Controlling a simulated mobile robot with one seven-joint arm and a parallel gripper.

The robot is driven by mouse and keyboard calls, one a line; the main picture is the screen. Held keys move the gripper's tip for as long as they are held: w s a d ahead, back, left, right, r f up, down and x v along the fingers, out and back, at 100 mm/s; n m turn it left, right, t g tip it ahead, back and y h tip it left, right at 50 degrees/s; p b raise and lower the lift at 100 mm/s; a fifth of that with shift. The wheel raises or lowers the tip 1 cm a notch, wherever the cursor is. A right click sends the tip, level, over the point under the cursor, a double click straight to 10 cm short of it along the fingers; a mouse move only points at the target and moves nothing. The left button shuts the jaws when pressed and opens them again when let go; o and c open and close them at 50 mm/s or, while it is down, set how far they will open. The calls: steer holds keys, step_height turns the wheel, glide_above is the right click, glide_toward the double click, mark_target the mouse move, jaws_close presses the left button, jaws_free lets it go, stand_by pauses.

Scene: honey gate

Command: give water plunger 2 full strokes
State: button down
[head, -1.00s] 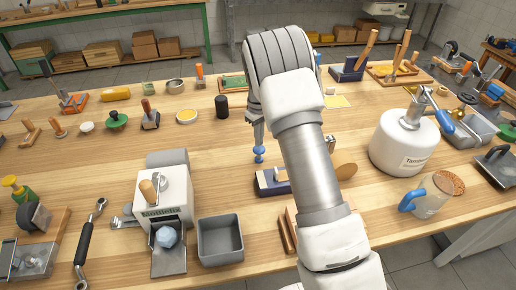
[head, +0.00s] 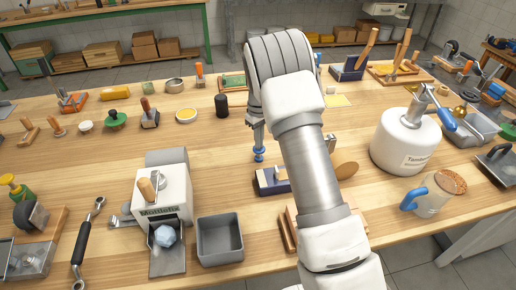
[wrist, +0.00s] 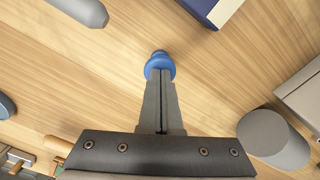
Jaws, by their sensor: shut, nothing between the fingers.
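The blue plunger (head: 259,156) is a small upright piece with a rounded top and a wider base, standing near the middle of the wooden bench. In the wrist view its blue top (wrist: 159,62) shows right at the fingertips. My gripper (head: 257,144) points straight down directly above the plunger. Its fingers (wrist: 158,76) are pressed together with nothing between them, and the tips appear to touch the plunger's top. Part of the plunger is hidden by the fingers in the wrist view.
A dark blue and white block (head: 272,181) lies close in front of the plunger. A black cylinder (head: 222,105) stands behind left, a white tank (head: 403,143) to the right, a white boxed device (head: 165,198) and grey bin (head: 220,239) front left.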

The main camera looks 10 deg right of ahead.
steer(key=shift+f+b, duration=0.65)
steer(key=shift+f, duration=0.5)
steer(key=shift+r+p, duration=1.25)
steer(key=shift+r, duration=0.85)
steer(key=shift+f, duration=0.1)
steer(key=shift+f+b, duration=1.25)
steer(key=shift+f, duration=0.7)
steer(key=shift+r+p, duration=1.25)
steer(key=shift+r, duration=0.85)
